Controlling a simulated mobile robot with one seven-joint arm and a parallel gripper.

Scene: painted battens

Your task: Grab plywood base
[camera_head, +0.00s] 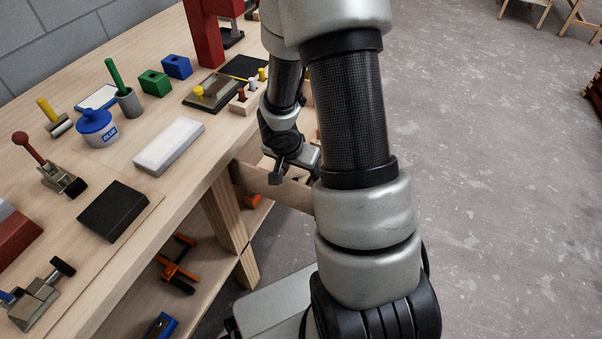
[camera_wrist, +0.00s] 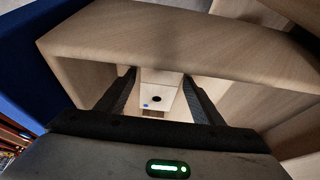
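In the wrist view, my gripper (camera_wrist: 160,80) has its two dark fingers spread apart with a gap between them. Between and beyond the fingers is a pale wooden piece (camera_wrist: 160,78) with a dark round hole and a small blue dot. It could be the plywood base, but I cannot tell for certain. I see no finger clearly touching it. A pale wooden panel (camera_wrist: 180,45) crosses the view around the fingers.
The workbench (camera_head: 160,215) carries a glue pot (camera_head: 98,130), a white block (camera_head: 169,146), a black block (camera_head: 114,211), green (camera_head: 155,83) and blue (camera_head: 177,67) blocks, and clamps. An orange clamp (camera_head: 178,268) lies on the lower shelf.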

